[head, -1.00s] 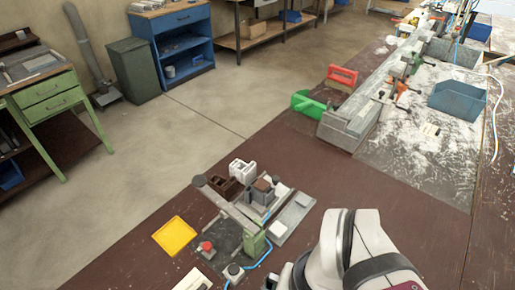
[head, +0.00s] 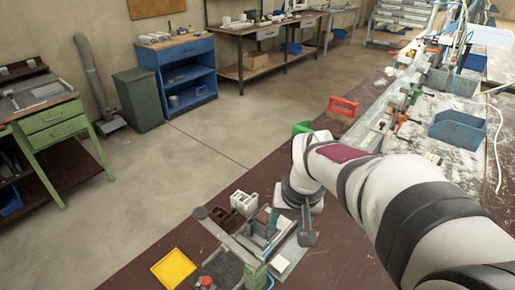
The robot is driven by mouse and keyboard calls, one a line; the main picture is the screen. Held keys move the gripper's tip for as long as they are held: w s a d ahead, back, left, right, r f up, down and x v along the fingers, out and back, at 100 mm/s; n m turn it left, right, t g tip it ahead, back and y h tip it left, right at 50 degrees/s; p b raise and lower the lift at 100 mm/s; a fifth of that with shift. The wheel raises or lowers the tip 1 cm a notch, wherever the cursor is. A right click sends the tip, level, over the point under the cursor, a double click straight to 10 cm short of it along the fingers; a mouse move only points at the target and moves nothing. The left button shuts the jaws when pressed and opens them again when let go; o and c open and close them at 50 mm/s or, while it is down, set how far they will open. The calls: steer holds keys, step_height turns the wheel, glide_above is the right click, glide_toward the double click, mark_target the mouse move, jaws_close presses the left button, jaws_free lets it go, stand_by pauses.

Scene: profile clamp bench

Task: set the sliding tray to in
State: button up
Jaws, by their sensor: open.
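The bench fixture (head: 228,246) stands at the lower middle of the head view. On its right side lies a light grey flat strip with a pale block on it, which looks like the sliding tray (head: 286,257). Part of this tray is hidden by my arm and gripper. My gripper (head: 308,240) hangs pointing down at the tray's right side, close to it. It is open and nothing shows between its fingers. I cannot tell whether it touches the tray.
A yellow tray (head: 173,268) and a red button (head: 207,282) are on the left. A white box (head: 243,202) and a brown box (head: 222,218) stand behind the fixture. Bare bench lies right of the fixture.

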steer(key=w+d+f+n+t, duration=0.2)
steer(key=w+f, duration=0.2)
steer(key=w, duration=1)
steer(key=shift+h, duration=0.3)
steer(key=x, duration=1.5)
steer(key=shift+s+d+f, duration=0.1)
steer(key=shift+s+f, duration=0.1)
steer(key=shift+f, duration=0.35)
jaws_close()
